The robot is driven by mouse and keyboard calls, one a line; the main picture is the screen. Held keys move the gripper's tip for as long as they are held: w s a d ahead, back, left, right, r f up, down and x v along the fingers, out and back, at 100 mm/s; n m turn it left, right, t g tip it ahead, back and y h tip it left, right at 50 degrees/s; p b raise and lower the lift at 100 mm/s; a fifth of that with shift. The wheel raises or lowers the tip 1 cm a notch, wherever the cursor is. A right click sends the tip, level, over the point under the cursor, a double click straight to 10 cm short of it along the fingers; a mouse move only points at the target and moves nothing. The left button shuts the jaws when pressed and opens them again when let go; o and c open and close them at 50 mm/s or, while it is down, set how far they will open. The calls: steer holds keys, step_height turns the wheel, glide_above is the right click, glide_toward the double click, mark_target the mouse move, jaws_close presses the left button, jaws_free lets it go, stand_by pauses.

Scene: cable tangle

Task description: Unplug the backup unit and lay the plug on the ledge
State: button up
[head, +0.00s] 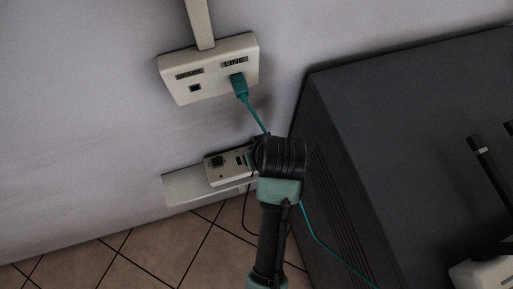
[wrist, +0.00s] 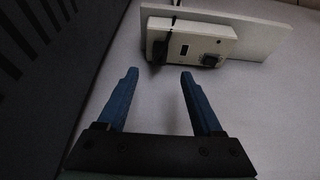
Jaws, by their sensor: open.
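A small pale box (head: 229,168) sits on the wall ledge (head: 184,187); both show in the wrist view, the box (wrist: 195,37) against the ledge (wrist: 262,36). A black plug (wrist: 159,51) is in the box's left end in the wrist view, with a thin dark cable. Beside it are an empty slot and a dark square part (wrist: 211,60). No label shows which is the backup unit's plug. My gripper (wrist: 158,76) is open and empty, its blue fingers apart, short of the box and pointing towards its plug end. In the head view my arm hides the fingers.
Above, a wall box (head: 210,69) marked LINE holds a teal plug (head: 239,86); its teal cable runs down behind my arm and out to the lower right. A large dark cabinet (head: 400,130) stands close on the right. The ledge's left end is bare.

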steer(key=b+x, duration=0.1)
steer(key=x, duration=0.7)
steer(key=shift+w+f+b, duration=0.1)
steer(key=shift+f+b, duration=0.1)
steer(key=shift+b, duration=0.1)
jaws_close()
stand_by(0.3)
